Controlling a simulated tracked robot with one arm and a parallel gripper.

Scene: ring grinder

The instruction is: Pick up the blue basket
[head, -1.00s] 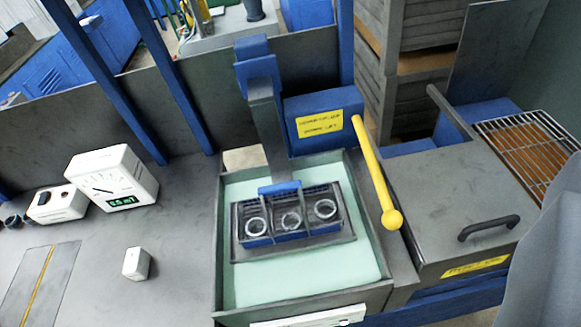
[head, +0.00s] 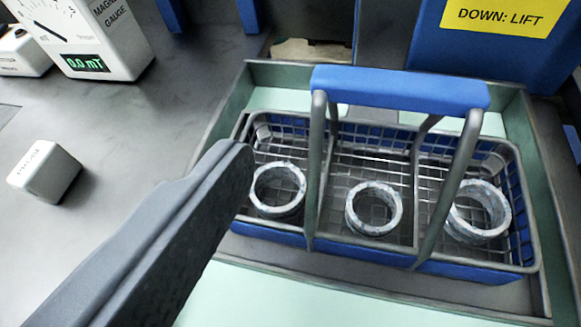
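The blue basket (head: 365,255) is a wire basket with blue sides and two dividers, standing upright in the light-green tray (head: 222,112). Its blue handle bar (head: 400,88) sits on grey uprights and runs across the basket. Three grey rings lie inside, one per compartment: left (head: 278,170), middle (head: 373,232) and right (head: 508,215). A dark grey finger of my gripper (head: 235,160) reaches in from the lower left, its tip over the basket's left end in the picture. It is apart from the handle bar. I cannot make out a second finger, and contact with the rim is unclear.
A white magnetic gauge (head: 110,45) reading 0.0 mT stands at the upper left. A small white block (head: 45,171) lies on the grey bench. A blue housing with a yellow "DOWN: LIFT" label (head: 508,16) rises behind the basket at the right. The tray walls surround the basket.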

